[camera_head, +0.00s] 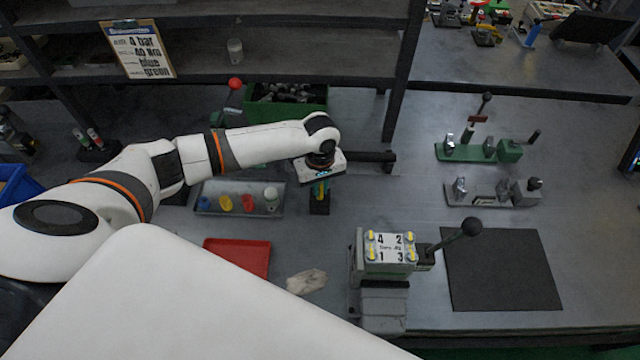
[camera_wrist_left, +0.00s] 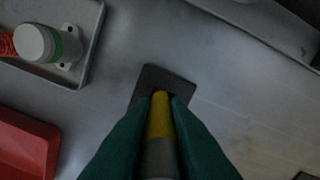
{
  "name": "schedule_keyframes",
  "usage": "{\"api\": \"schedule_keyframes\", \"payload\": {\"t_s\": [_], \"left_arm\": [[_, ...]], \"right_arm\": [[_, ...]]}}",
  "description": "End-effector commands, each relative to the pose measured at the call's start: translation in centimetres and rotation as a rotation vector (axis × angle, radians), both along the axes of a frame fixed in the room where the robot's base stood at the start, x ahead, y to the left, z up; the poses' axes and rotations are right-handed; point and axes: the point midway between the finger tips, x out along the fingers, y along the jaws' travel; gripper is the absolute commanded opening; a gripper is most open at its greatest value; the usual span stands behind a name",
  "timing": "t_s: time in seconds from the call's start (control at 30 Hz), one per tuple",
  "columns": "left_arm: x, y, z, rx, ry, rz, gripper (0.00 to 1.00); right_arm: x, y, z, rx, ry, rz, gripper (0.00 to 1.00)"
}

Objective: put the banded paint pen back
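My left gripper (camera_head: 320,188) is over a small black block (camera_head: 319,208), to the right of the grey tray. In the left wrist view, its dark green fingers (camera_wrist_left: 160,108) lie close against both sides of a pen (camera_wrist_left: 160,125) with a yellow part and a grey part. I take this as the banded paint pen, held between the fingers. The pen's far end is over or in the black block (camera_wrist_left: 165,80); I cannot tell how deep. My right gripper is not in view.
A grey tray (camera_head: 228,212) with coloured pieces and a red tray (camera_head: 237,257) are nearby. A black stand with pens (camera_head: 96,150) is at far left. A valve block (camera_head: 388,262) with a lever, a cloth (camera_head: 306,281) and a dark mat (camera_head: 502,270) lie to the right.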

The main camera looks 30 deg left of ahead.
Motion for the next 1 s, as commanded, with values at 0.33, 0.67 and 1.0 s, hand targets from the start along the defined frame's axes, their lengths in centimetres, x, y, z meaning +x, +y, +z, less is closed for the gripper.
{"api": "schedule_keyframes", "payload": {"t_s": [0.33,0.67,1.0], "left_arm": [[0.0,0.0,0.0,0.000,0.000,0.000,0.35],[0.1,0.0,3.2,-0.001,-0.006,-0.001,0.35],[0.1,0.0,10.2,-0.001,-0.004,-0.001,0.35]], "right_arm": [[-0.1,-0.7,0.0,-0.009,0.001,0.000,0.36],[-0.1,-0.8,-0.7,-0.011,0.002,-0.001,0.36],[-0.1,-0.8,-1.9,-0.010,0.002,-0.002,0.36]]}}
